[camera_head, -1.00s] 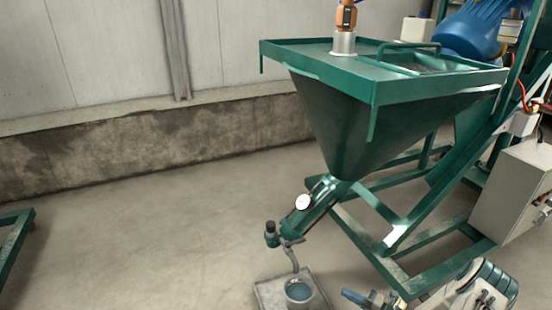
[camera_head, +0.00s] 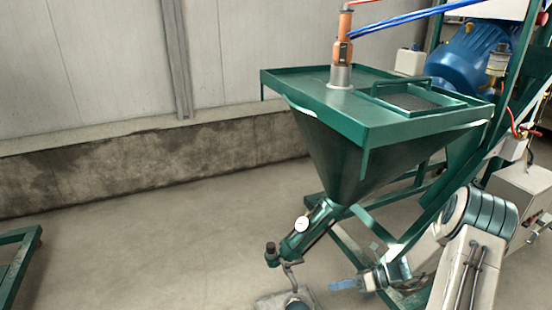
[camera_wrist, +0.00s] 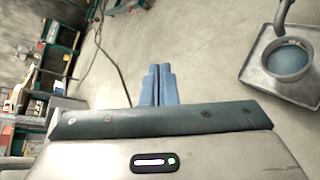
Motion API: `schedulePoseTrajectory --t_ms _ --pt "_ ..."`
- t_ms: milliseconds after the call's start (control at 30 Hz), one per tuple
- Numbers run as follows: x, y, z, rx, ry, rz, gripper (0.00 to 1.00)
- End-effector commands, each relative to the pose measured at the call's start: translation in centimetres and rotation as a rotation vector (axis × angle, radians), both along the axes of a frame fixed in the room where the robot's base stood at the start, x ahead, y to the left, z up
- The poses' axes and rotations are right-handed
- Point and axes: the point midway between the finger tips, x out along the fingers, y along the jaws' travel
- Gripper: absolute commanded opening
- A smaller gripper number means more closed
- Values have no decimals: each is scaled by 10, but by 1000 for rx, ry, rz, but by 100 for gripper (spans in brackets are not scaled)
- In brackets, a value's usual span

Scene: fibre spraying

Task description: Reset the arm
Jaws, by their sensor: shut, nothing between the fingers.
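My gripper (camera_head: 338,285) shows at the bottom of the head view, its blue fingers pointing left in front of the green machine's lower frame. In the wrist view the two blue fingers (camera_wrist: 158,86) lie side by side, shut, with nothing between them. The gripper is in the air, to the right of the cup (camera_head: 298,304) under the machine's outlet and apart from it. My arm reaches in from the lower right of the head view.
The green hopper (camera_head: 350,160) stands on its frame, with a gauge (camera_head: 302,224) and outlet pipe (camera_head: 289,278) below. In the wrist view a blue-filled cup (camera_wrist: 288,58) sits in a grey tray (camera_wrist: 250,70). A grey box (camera_head: 520,190) stands at right.

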Motion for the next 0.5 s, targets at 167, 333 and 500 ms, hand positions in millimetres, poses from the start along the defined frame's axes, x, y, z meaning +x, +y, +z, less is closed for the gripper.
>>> schedulePoseTrajectory --t_ms 167,333,500 --pt "-20 17 86 -173 -210 247 0" --pt "-44 29 153 -315 -407 486 0" --pt "-69 38 216 -441 -601 730 0"
